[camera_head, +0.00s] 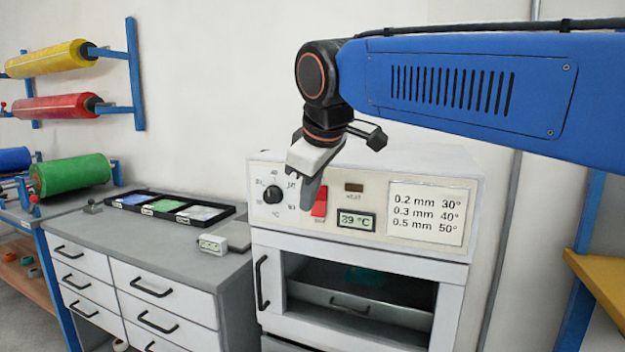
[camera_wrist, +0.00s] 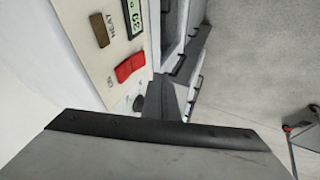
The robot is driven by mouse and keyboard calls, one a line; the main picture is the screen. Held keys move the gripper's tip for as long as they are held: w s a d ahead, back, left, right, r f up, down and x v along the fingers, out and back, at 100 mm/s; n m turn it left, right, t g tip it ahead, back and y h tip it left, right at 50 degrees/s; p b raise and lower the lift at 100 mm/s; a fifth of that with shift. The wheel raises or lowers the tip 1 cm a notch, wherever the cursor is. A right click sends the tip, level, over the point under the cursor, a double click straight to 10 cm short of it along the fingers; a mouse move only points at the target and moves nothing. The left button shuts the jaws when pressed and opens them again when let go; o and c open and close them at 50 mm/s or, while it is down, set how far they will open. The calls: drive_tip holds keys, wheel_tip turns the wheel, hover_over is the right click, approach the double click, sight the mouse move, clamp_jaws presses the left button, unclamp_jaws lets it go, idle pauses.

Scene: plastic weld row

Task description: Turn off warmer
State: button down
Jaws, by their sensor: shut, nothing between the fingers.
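The warmer (camera_head: 470,190) is a white cabinet with a control panel on its upper front. Its red rocker switch (camera_head: 320,202) sits between a black dial (camera_head: 271,194) and a display reading 39 °C (camera_head: 356,221). My gripper (camera_head: 308,203) is shut and empty, pointing down in front of the panel, just left of the switch and partly overlapping its surroundings. I cannot tell whether it touches. The HEAT lamp (camera_head: 354,188) looks dark brown. Which way the switch is set is unclear.
A card of thicknesses and temperatures (camera_head: 428,214) is right of the display. Below is the windowed warmer door with a handle (camera_head: 262,283). A grey drawer bench (camera_head: 165,250) stands left, holding a black sample tray (camera_head: 172,208) and a small grey device (camera_head: 226,239). Film rolls are further left.

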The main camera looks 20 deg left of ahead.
sight(314, 211)
drive_tip(key=shift+w+f, duration=0.3)
drive_tip(key=shift+w, duration=0.4)
drive_tip(key=shift+w+f, duration=0.35)
drive_tip(key=shift+w, duration=0.35)
drive_tip(key=shift+w+f, duration=0.3)
drive_tip(key=shift+w, duration=0.4)
drive_tip(key=shift+w+f+t, duration=0.15)
drive_tip(key=shift+t, duration=0.25)
